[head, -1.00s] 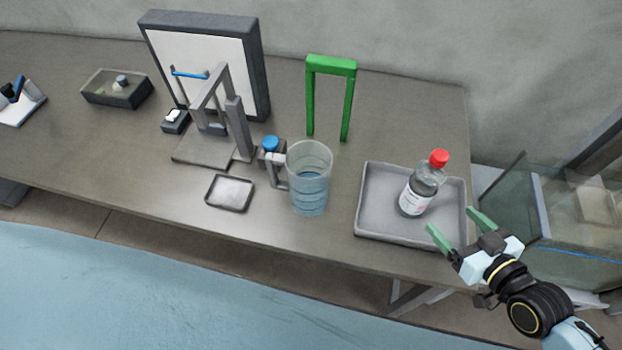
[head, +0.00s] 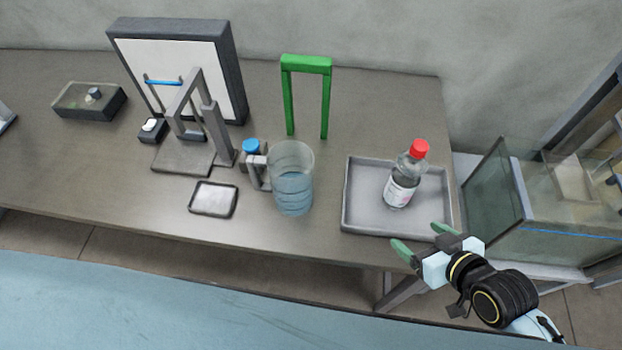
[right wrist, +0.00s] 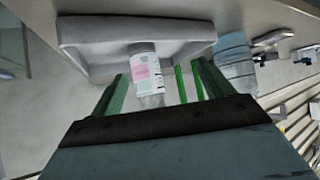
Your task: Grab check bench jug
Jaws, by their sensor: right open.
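The clear jug (head: 292,180) with bluish water stands upright on the bench (head: 110,190), its grey handle on the left side. It also shows in the right wrist view (right wrist: 236,62), to the right of the fingers. My right gripper (head: 422,238) is open and empty at the front edge of the grey tray (head: 346,205), to the right of the jug and apart from it. In the right wrist view, its green fingers (right wrist: 160,90) frame the labelled bottle, which appears beyond them. My left gripper is not in view.
A green arch (head: 306,65) stands behind. Left of the jug are a blue-capped item (head: 251,146), a small dish (head: 213,199) and a grey stand (head: 182,158). A glass tank (head: 540,195) is at right.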

